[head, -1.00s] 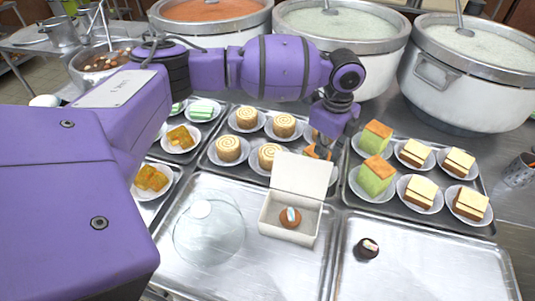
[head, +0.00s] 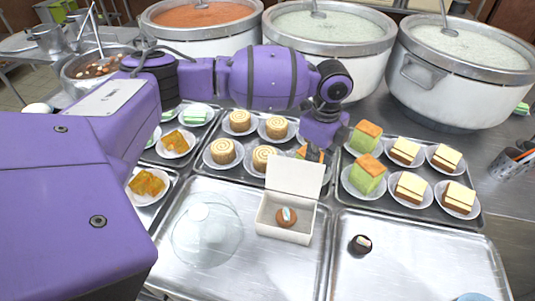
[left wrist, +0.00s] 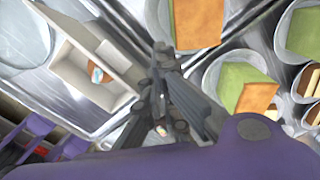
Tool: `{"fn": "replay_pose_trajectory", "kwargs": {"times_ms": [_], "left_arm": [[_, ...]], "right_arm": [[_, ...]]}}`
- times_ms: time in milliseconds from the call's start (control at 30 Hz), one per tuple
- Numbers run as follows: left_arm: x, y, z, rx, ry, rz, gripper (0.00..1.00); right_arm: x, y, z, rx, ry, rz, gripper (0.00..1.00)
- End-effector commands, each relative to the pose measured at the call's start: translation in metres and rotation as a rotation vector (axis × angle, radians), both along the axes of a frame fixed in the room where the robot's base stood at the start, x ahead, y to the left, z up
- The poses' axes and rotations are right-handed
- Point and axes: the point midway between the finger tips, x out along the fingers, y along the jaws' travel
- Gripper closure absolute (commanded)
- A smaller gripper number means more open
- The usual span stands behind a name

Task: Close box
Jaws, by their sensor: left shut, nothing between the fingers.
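The white box (head: 282,228) stands open on a metal tray in the head view, with its lid (head: 294,178) raised at the back. A small brown cake (head: 287,215) with a pale topping sits inside. The box also shows at the upper left of the left wrist view (left wrist: 75,72). My left gripper (head: 313,153) is behind and slightly right of the raised lid; its fingertips are partly hidden in the head view. In the left wrist view its fingers (left wrist: 162,58) are shut and empty, beside the box. My right gripper is not in view.
A clear glass lid or dish (head: 205,230) lies left of the box. Plated cakes, such as a green one (head: 367,175), crowd the trays behind. Large stockpots (head: 330,60) stand at the back.

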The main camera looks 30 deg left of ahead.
Motion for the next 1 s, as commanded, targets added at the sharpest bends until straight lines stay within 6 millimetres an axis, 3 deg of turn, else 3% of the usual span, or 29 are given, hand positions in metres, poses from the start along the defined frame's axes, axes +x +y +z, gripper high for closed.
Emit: {"fn": "replay_pose_trajectory", "kwargs": {"times_ms": [1000], "left_arm": [[-0.025,-0.006,-0.002,0.001,0.003,0.001,1.0]], "right_arm": [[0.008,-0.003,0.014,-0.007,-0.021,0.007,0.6]]}}
